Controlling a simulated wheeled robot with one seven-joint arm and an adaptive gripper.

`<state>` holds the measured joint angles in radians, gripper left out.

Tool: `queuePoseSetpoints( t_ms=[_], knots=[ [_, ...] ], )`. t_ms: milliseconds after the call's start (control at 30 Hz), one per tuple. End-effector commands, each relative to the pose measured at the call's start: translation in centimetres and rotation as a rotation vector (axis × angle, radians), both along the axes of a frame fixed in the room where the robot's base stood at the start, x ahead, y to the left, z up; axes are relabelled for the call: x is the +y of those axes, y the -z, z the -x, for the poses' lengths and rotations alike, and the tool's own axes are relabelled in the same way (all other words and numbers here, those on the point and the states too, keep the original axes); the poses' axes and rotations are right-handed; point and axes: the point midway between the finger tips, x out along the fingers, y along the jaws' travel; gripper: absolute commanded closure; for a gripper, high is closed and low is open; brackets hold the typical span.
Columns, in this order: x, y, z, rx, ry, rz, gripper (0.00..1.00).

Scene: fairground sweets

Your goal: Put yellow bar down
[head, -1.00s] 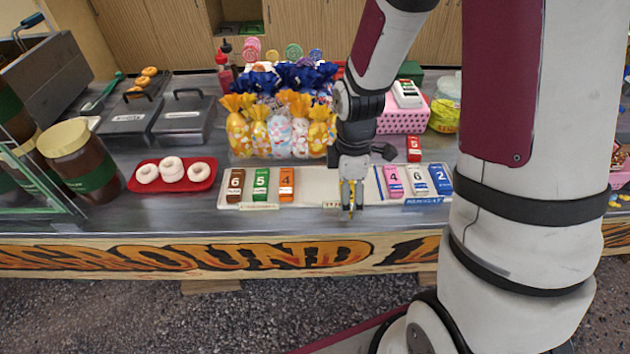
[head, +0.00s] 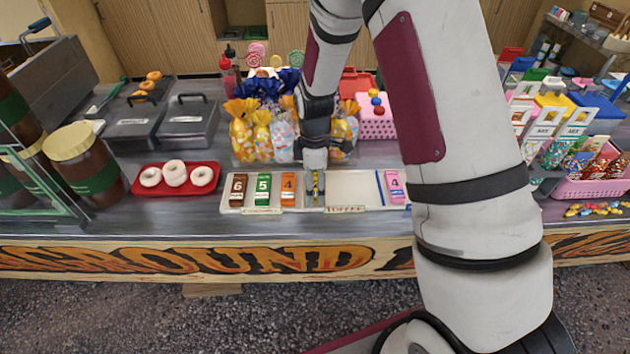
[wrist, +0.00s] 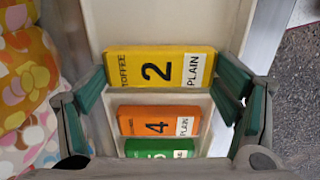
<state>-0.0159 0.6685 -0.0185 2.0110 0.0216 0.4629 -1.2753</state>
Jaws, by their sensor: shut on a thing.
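The yellow toffee bar, marked 2 and PLAIN (wrist: 160,68), is between the green-padded fingers of my gripper (wrist: 160,82) in the wrist view. My gripper is shut on its two ends. In the head view my gripper (head: 315,186) is over the white tray (head: 345,187), just right of the orange bar marked 4 (head: 288,187). The yellow bar is mostly hidden there. In the wrist view the bar looks larger and nearer than the orange bar (wrist: 158,121) and green bar (wrist: 160,148), so it seems held above the tray; the exact gap is unclear.
A brown bar (head: 237,188) and the green bar (head: 263,188) stand left of the orange one. A pink bar (head: 394,187) lies to the right. The tray's middle section is bare. Wrapped sweet bags (head: 262,135) stand close behind. My arm hides the tray's right end.

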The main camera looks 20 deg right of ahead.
Motion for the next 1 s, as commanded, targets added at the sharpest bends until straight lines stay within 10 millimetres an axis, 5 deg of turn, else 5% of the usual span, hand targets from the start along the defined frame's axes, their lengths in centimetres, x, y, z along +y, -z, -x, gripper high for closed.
queuePoseSetpoints(
  t_ms=[333,367,400,800,1000],
  knots=[
    [0.0,0.3,-0.1,-0.001,0.0,-0.001,0.46],
    [0.0,0.3,0.0,-0.001,0.0,-0.001,0.1],
    [0.0,0.3,0.0,-0.001,0.0,-0.001,0.01],
    [0.0,0.1,0.0,-0.002,0.0,0.0,0.0],
    [0.0,-2.0,-0.2,-0.007,-0.001,-0.001,0.0]
  ],
)
